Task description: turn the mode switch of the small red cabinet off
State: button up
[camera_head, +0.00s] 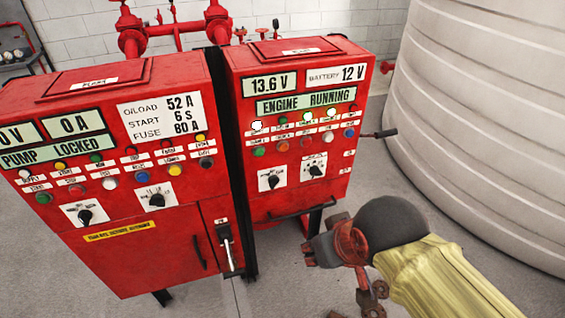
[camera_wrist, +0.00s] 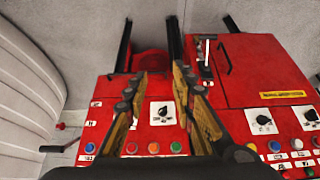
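The small red cabinet (camera_head: 290,220) stands right of the larger one in the head view and fills the middle of the wrist view (camera_wrist: 180,135), upside down. Its front has two black rotary knobs on white plates, a left knob (camera_head: 272,181) and a right knob (camera_head: 316,171). I cannot read which is the mode switch. My gripper (camera_head: 338,276) is to the right of and below the knobs, apart from them. In the wrist view its fingers (camera_wrist: 160,72) are spread and empty. One knob (camera_wrist: 163,112) shows between them, apparently the left one; the other seems hidden behind a finger.
The larger red cabinet (camera_head: 150,250) stands on the left, with its own knobs and a lever (camera_head: 228,245). A black handle bar (camera_head: 300,209) crosses the small cabinet's lower front, and a side lever (camera_head: 380,134) sticks out right. A big white tank (camera_head: 480,120) stands at right.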

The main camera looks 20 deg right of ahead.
aim_at(274, 181)
jog(key=k+z, duration=0.15)
jog(key=z, duration=0.2)
jog(key=k+z, duration=0.1)
jog(key=z, duration=0.25)
jog(key=k+l+z, duration=0.1)
jog(key=z, duration=0.25)
